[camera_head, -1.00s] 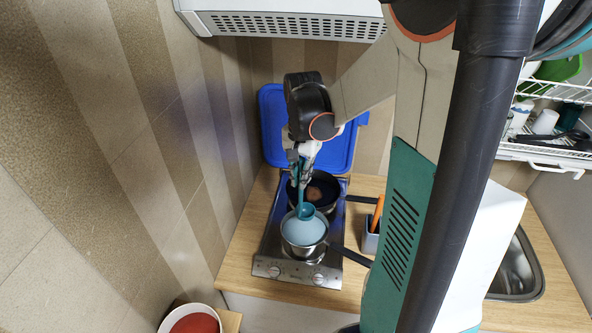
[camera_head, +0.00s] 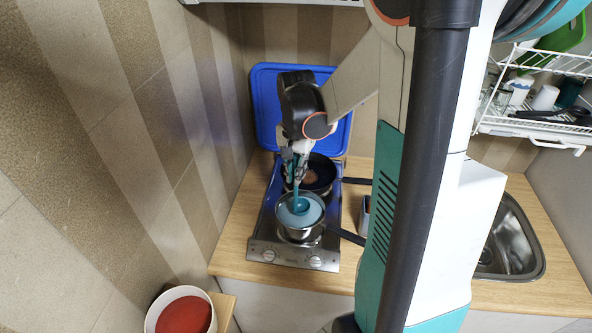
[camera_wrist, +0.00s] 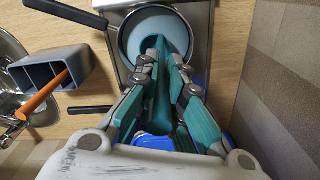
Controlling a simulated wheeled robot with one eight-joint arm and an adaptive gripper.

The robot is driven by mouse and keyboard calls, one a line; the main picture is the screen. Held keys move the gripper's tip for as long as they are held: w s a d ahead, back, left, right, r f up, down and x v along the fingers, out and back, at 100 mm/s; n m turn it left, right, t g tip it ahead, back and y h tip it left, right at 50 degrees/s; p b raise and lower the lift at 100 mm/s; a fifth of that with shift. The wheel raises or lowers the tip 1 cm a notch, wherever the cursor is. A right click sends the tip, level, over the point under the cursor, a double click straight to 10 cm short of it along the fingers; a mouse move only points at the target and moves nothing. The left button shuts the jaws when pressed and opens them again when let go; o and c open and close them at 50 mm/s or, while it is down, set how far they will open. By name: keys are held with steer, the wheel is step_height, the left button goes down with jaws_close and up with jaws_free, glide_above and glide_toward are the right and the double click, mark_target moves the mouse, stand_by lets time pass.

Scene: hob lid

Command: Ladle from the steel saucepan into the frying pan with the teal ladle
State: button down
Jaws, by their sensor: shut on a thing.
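The steel saucepan (camera_head: 287,232) stands on the front of the hob, with light blue liquid (camera_head: 314,214) inside. My gripper (camera_head: 293,172) is above it, shut on the handle of the teal ladle (camera_head: 297,197). The ladle hangs down and its bowl is in the saucepan, at or in the liquid; how deep I cannot tell. In the wrist view the ladle handle (camera_wrist: 161,95) runs between the fingers towards the saucepan (camera_wrist: 121,44). The black frying pan (camera_head: 326,164) stands behind the saucepan, with a brownish patch in it. My gripper partly hides it.
A blue lid (camera_head: 265,100) stands upright behind the hob (camera_head: 290,251). The tiled wall is close on the left. A grey holder (camera_wrist: 48,70) with an orange-handled tool stands right of the hob in the head view. A bowl with red contents (camera_head: 155,312) is at front left.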

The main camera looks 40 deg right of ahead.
mark_target(296, 156)
steer(key=shift+f+b, duration=2.1)
steer(key=shift+f, duration=0.8)
steer(key=shift+r+p, duration=3.75)
steer(key=shift+r, duration=1.9)
steer(key=w+d+b, duration=0.2)
steer(key=w+d, duration=0.8)
steer(key=d, duration=0.3)
steer(key=shift+d, duration=0.2)
